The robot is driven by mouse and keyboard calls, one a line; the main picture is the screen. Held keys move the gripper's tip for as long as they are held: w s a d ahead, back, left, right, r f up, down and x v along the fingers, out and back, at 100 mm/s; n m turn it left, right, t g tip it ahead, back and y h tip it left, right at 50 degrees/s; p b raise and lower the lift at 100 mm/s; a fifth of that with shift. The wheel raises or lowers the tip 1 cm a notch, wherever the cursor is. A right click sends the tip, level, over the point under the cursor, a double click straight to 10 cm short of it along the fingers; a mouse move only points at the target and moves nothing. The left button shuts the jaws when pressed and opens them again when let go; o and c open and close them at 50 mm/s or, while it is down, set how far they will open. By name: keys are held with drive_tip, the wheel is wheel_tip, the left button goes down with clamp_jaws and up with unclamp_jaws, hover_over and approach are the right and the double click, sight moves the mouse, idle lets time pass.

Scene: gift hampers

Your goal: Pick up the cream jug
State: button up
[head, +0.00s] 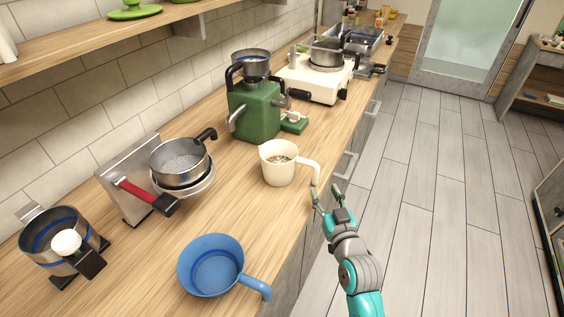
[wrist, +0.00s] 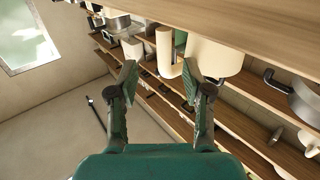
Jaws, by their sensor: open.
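The cream jug (head: 277,170) stands upright near the front edge of the counter, with its handle (head: 308,164) pointing right toward the edge. Something pale brown and grainy shows inside it. My gripper (head: 326,193) is open and empty, just off the counter edge by the drooping end of the handle. In the wrist view the jug body (wrist: 212,58) is partly behind the right finger. The handle (wrist: 166,52) appears between the two fingertips (wrist: 161,72), ahead of them. I cannot tell whether either finger touches it.
A blue pan (head: 213,272) sits in front of the jug, its handle toward the edge. A green machine (head: 254,108) stands behind the jug. A pot on a metal stand (head: 180,162) is to the left. The wooden counter (head: 225,207) is bare around the jug. The floor (head: 430,180) is clear.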

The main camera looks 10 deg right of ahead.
sight(317, 179)
drive_tip(key=shift+w+a, duration=0.25)
drive_tip(key=shift+w, duration=1.55)
drive_tip(key=shift+w+a, duration=0.2)
drive_tip(key=shift+w, duration=1.6)
clamp_jaws()
